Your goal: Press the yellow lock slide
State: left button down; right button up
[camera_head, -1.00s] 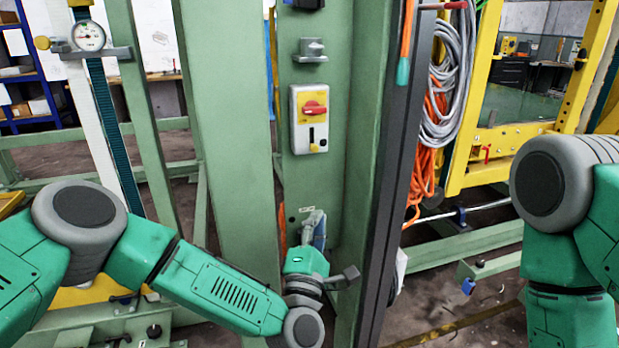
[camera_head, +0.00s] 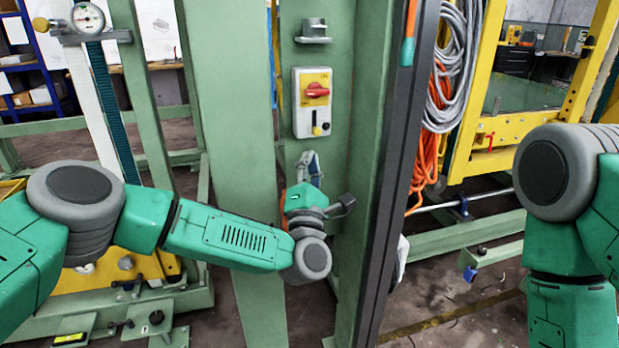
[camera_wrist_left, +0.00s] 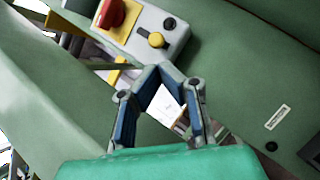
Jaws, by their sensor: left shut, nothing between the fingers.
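The switch box (camera_head: 303,121) is a pale grey box on the green column, with a red rotary knob (camera_head: 316,90) on a yellow plate. The yellow lock slide (camera_head: 316,130) is a small piece low on the box. It shows larger in the left wrist view as a round yellow knob (camera_wrist_left: 156,40), with the red knob (camera_wrist_left: 110,13) to its upper left. My left gripper (camera_head: 308,156) is below the box, pointing up, apart from the slide in the picture. In the left wrist view its fingertips (camera_wrist_left: 160,68) meet, shut and empty, just below the yellow slide.
A grey bracket (camera_head: 313,32) is fixed above the box. The green column's side wall (camera_head: 365,150) stands right of it. Grey and orange cables (camera_head: 440,110) hang farther right. My right arm is at the right edge, its gripper out of view.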

pick_arm(q)
jog(key=shift+x, duration=1.95)
notch_tip(320, 180, up, 4)
jog(key=shift+f+p, duration=0.1)
jog(key=shift+p, duration=0.25)
jog(key=shift+f, duration=0.1)
jog(key=shift+s+f, duration=0.15)
jog(key=shift+s, duration=0.05)
jog(key=v, duration=1.1)
jog(key=shift+s+f, duration=0.2)
